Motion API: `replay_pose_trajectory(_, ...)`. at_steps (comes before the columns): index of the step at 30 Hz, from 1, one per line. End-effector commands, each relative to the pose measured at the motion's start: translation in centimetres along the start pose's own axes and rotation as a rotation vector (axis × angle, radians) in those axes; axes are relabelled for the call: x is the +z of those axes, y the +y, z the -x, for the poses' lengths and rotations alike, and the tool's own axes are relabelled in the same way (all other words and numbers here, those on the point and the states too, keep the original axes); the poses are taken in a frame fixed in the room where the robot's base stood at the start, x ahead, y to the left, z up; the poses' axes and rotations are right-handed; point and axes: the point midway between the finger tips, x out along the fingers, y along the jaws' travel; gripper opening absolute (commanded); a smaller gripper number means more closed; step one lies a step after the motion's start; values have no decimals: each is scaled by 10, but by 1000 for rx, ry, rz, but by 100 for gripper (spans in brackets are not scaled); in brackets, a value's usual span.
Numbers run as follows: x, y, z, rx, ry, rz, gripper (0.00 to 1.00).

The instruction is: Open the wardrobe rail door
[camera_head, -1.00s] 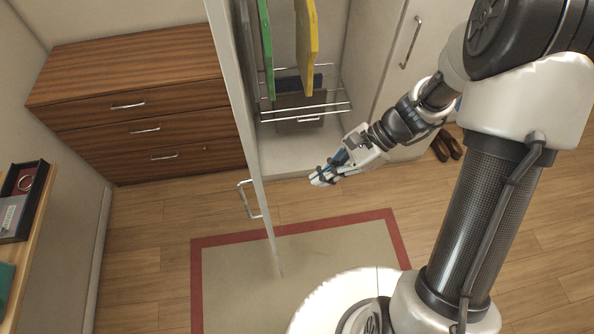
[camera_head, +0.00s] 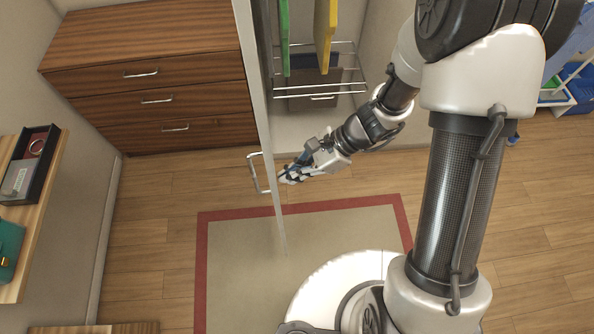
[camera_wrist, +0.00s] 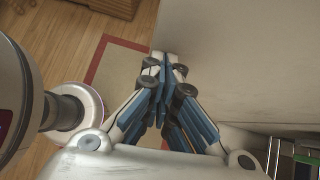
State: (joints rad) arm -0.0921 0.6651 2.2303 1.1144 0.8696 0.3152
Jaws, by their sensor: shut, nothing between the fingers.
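The wardrobe rail door (camera_head: 263,110) stands swung out from the wardrobe, seen nearly edge-on in the head view. Its handle (camera_head: 254,173) is on the door's left face. My gripper (camera_head: 283,178) is shut and empty on the other, inner side of the door, close to its surface near handle height. I cannot tell whether the fingertips touch the door. In the wrist view the shut fingers (camera_wrist: 165,62) point along the pale inner door face (camera_wrist: 235,60). The open wardrobe shows hanging green (camera_head: 284,40) and yellow (camera_head: 325,35) items.
A wire rack (camera_head: 320,88) is inside the wardrobe. A wooden drawer chest (camera_head: 150,85) stands at the back left. A red-bordered mat (camera_head: 230,260) lies on the floor. A wooden shelf (camera_head: 38,225) with a black tray (camera_head: 32,160) is at the left.

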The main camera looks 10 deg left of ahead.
Motion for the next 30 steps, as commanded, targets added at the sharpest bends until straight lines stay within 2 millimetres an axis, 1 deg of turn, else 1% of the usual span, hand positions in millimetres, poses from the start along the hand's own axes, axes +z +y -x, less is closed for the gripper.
replay_pose_trajectory(5,1,0,-1,1,0,1,0)
replay_pose_trajectory(8,8,0,-9,4,0,5,0)
replay_pose_trajectory(11,24,0,-26,5,0,9,0)
replay_pose_trajectory(15,53,0,-56,6,0,10,0)
replay_pose_trajectory(18,71,-2,-74,5,1,9,0)
replay_pose_trajectory(21,86,-3,-87,3,0,6,0)
replay_pose_trajectory(25,96,-4,-96,1,-1,3,0)
replay_pose_trajectory(30,98,-4,-97,0,-1,0,0)
